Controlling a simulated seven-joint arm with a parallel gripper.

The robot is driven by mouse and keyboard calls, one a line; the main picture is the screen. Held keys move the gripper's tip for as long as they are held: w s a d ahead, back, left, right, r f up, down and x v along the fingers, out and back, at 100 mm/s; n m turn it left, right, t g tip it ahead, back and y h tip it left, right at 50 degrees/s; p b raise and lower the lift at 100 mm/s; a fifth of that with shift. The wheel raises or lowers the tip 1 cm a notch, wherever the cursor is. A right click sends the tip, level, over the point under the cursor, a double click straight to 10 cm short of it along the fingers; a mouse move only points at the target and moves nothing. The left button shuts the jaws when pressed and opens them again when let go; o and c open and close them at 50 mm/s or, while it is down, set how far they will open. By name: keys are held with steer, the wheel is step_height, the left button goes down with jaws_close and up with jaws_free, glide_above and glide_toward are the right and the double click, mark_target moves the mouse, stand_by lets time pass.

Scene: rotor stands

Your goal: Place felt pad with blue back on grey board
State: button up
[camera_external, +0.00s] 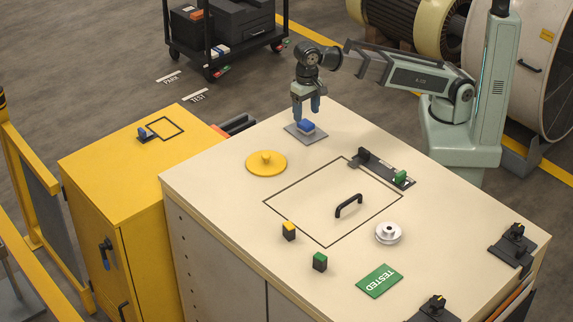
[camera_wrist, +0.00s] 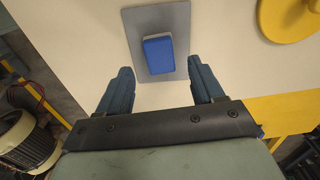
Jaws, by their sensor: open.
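The felt pad with the blue back (camera_external: 306,127) lies on the grey board (camera_external: 291,130), at the far left corner of the cream cabinet top. In the wrist view the pad (camera_wrist: 158,53) shows its blue back upward, and the bare grey board (camera_wrist: 174,18) reaches out around it. My gripper (camera_external: 306,112) is just above the pad in the external view, pointing down. In the wrist view my gripper (camera_wrist: 164,80) is open, its two blue-grey fingers apart, with the pad lying between and beyond their tips. Nothing is between the fingers.
A yellow disc with a knob (camera_external: 266,163) lies near the board. A black handle (camera_external: 348,206), a dark latch strip (camera_external: 382,169), a silver pulley (camera_external: 388,233), yellow and green blocks (camera_external: 320,262) and a green TESTED plate (camera_external: 379,281) occupy the cabinet top. A yellow cabinet (camera_external: 100,165) stands left.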

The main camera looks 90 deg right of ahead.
mark_target(306, 123)
steer(key=shift+r, duration=1.75)
